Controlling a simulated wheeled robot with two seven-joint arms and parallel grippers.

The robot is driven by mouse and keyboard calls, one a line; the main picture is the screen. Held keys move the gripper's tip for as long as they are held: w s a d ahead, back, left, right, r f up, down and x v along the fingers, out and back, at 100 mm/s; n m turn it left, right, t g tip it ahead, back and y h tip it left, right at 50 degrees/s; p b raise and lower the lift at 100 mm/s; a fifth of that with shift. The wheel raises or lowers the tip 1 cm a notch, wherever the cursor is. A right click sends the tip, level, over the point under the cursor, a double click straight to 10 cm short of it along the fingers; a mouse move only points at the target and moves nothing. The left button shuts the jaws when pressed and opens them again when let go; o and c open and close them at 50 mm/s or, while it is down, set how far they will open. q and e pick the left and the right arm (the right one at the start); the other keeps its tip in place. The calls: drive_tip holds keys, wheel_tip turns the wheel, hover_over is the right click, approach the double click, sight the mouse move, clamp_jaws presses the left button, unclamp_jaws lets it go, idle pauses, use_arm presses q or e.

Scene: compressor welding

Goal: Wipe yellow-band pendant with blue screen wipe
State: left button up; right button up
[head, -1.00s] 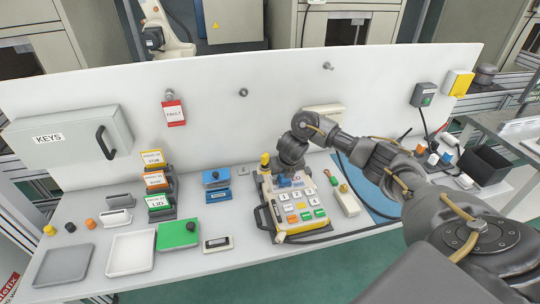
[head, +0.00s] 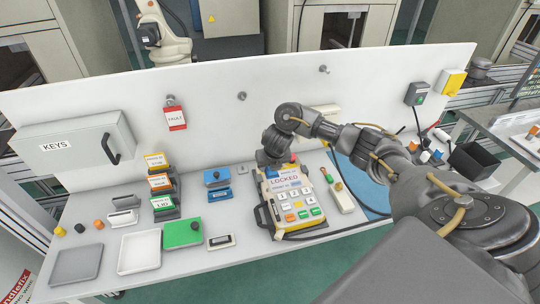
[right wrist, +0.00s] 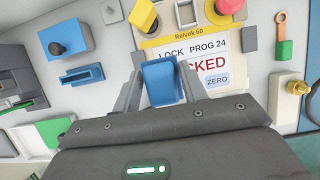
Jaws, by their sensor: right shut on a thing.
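The yellow-band pendant (head: 297,206) lies on the bench with its keypad and screen facing up. Its screen reads "LOCKED" in the head view, and the right wrist view shows its yellow band (right wrist: 190,37) marked "Relvok 60". My right gripper (head: 274,160) is at the far end of the pendant, by the screen's upper left. In the right wrist view its fingers are shut on a blue screen wipe (right wrist: 163,82), which hides the left part of the screen. I cannot tell whether the wipe touches the screen. My left gripper is not in view.
A white panel (head: 220,110) with a KEYS cabinet (head: 75,150) rises behind. A pale device (head: 341,197) lies close on the right, beside a blue mat (head: 370,190).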

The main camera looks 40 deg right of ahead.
wheel_tip(320, 180, up, 2)
drive_tip(key=shift+d+p, duration=0.1)
drive_tip(key=shift+p, duration=0.55)
drive_tip(key=shift+r, duration=0.35)
